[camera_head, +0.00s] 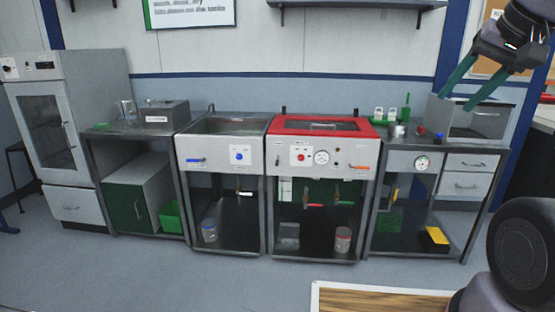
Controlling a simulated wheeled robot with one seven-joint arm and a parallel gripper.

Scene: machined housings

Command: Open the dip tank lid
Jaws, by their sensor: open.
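The dip tank (290,158) stands in the middle of the back row, with a white front panel, a gauge and several knobs. Its lid (287,126) has a red frame around a dark panel and lies flat over the top, so it looks shut. A small dark upright piece stands at the lid's back left. My gripper (470,95) is at the upper right, open and empty, with two green fingers pointing down and left. It is well apart from the lid, in front of the right-hand bench.
An open-topped sink unit (223,127) adjoins the tank's left. A right-hand bench holds a small pan (397,130), bottles and a grey box (472,120). A tall cabinet (50,120) stands far left. A wood-topped surface (375,299) is at the bottom. The floor before the tank is clear.

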